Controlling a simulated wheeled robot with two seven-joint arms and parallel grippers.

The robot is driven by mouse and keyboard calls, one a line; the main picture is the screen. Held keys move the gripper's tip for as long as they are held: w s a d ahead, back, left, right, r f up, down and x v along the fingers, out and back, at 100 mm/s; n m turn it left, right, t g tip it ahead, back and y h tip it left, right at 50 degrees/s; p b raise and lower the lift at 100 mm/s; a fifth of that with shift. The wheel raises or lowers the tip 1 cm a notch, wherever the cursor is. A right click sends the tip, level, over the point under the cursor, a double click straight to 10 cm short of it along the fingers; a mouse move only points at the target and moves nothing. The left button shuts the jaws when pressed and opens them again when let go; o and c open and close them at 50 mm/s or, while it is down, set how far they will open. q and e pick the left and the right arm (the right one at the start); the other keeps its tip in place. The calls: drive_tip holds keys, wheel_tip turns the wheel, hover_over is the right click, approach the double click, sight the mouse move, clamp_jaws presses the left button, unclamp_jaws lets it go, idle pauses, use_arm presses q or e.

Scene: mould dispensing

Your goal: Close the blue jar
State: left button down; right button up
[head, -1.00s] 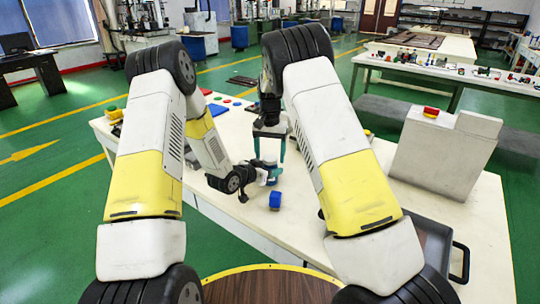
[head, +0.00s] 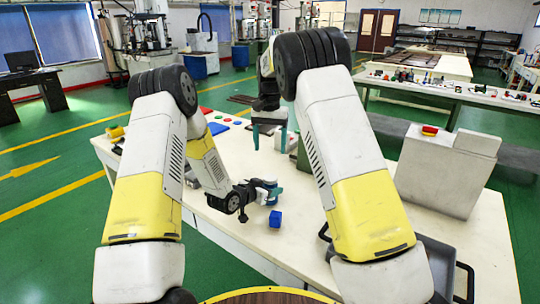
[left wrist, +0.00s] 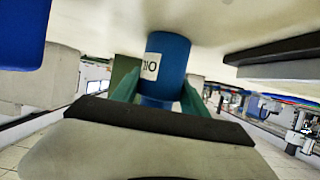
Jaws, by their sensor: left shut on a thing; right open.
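My left gripper (head: 268,192) is low over the table and shut around the blue jar (head: 266,183). The left wrist view shows the jar (left wrist: 168,62) between the two teal fingers (left wrist: 158,92), with a white label on its side. In that view the table top is at the upper edge. My right gripper (head: 270,138) is open above and slightly behind the jar, its teal fingers pointing down and apart, with nothing seen between them. The jar is small in the head view, and I cannot tell whether a lid is on it.
Several small coloured discs and a blue square (head: 217,128) lie behind at the left. A grey machine with a red button (head: 429,130) stands at the right, near a dark tray (head: 440,262).

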use_arm(q)
drive_tip(key=c, duration=0.5)
unclamp_jaws()
drive_tip(key=v, duration=0.7)
drive_tip(key=shift+s+a+r, duration=0.1)
drive_tip(key=shift+s+a, duration=0.1)
drive_tip(key=shift+s, duration=0.1)
